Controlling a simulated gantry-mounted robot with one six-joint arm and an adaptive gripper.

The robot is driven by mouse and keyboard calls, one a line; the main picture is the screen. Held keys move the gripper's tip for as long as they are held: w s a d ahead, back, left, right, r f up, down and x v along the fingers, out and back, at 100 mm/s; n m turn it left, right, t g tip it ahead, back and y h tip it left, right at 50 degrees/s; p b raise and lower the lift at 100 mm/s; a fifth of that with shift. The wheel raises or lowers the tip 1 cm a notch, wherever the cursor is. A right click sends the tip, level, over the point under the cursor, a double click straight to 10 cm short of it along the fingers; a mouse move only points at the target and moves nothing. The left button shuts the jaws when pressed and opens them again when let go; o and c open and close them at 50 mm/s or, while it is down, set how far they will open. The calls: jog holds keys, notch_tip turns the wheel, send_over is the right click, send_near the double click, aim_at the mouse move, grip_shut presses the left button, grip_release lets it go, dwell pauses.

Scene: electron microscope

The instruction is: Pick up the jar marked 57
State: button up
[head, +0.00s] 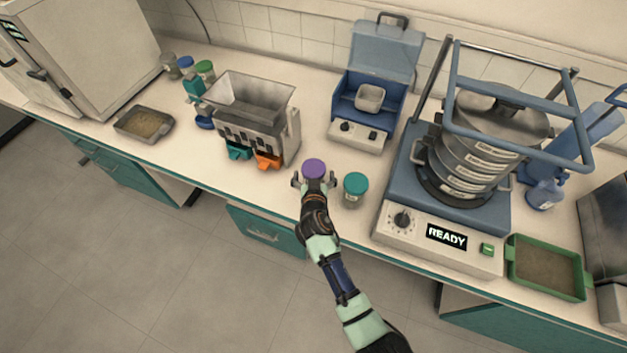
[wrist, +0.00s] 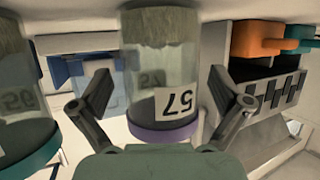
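The jar marked 57 (wrist: 160,80) has a purple lid and clear sides with greyish-brown contents. It appears upside down in the wrist view, its label facing me. In the head view its purple lid (head: 314,168) is near the bench's front edge, left of a teal-lidded jar (head: 355,188). My gripper (head: 314,183) is open at the jar. In the wrist view one finger of my gripper (wrist: 162,95) is on each side of the jar, with visible gaps. The lower jar is partly hidden by my gripper in the head view.
The teal-lidded jar stands close on the right; in the wrist view this jar (wrist: 25,95) is at left. A splitter with a metal hopper (head: 250,110) stands left, a blue balance (head: 365,110) behind, and a sieve shaker (head: 450,190) right.

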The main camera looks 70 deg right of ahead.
jog(key=c, duration=1.3)
jog(key=shift+r, duration=0.1)
notch_tip(320, 180, up, 20)
jog(key=p, duration=0.6)
